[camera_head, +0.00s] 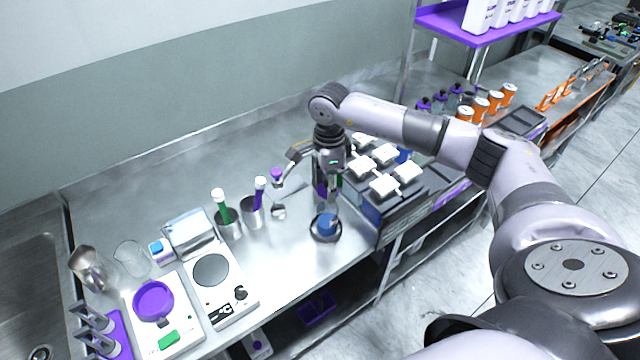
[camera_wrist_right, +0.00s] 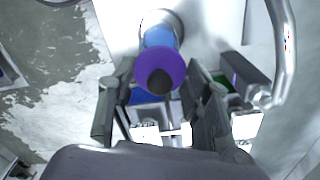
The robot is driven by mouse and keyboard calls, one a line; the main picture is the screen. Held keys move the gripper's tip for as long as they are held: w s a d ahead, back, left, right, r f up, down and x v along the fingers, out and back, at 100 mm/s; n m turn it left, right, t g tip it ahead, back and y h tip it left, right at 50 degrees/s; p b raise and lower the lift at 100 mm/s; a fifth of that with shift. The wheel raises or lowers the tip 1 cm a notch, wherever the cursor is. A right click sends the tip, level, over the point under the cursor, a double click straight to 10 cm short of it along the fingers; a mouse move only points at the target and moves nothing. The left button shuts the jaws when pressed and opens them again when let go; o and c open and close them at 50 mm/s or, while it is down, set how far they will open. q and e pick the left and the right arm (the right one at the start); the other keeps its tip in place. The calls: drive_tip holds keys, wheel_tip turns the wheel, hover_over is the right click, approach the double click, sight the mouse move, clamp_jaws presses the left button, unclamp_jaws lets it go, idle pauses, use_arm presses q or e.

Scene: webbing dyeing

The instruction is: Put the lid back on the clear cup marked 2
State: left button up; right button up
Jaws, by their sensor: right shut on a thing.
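My right gripper (camera_head: 325,195) points down over the counter near its front edge. In the right wrist view its fingers (camera_wrist_right: 160,105) are closed around a purple lid (camera_wrist_right: 160,68) with a dark knob. A cup with blue contents (camera_head: 326,222) stands directly below, on a dark round base. It also shows in the right wrist view (camera_wrist_right: 158,37), beyond the lid and roughly in line with it. I cannot tell whether the lid touches the cup. The cup's mark cannot be read. My left gripper is not in view.
A dark rack with white-capped items (camera_head: 384,186) stands close right of the gripper. To the left are metal cups (camera_head: 229,224) with green and purple tubes, a hot plate (camera_head: 212,271) and a balance with a purple dish (camera_head: 153,300). The back left counter is clear.

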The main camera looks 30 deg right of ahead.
wheel_tip(320, 180, down, 6)
drive_tip(key=b, duration=0.3)
drive_tip(key=shift+b, duration=0.3)
drive_tip(key=shift+r+b, duration=0.1)
drive_tip(key=shift+b, duration=0.25)
idle(1.4)
drive_tip(key=shift+f+b, duration=0.25)
drive_tip(key=shift+b, duration=0.3)
idle(0.7)
idle(0.4)
drive_tip(key=o, duration=1)
drive_tip(key=shift+o, duration=0.7)
drive_tip(key=o, duration=0.4)
drive_tip(key=shift+c, duration=0.2)
drive_tip(key=shift+r, duration=0.1)
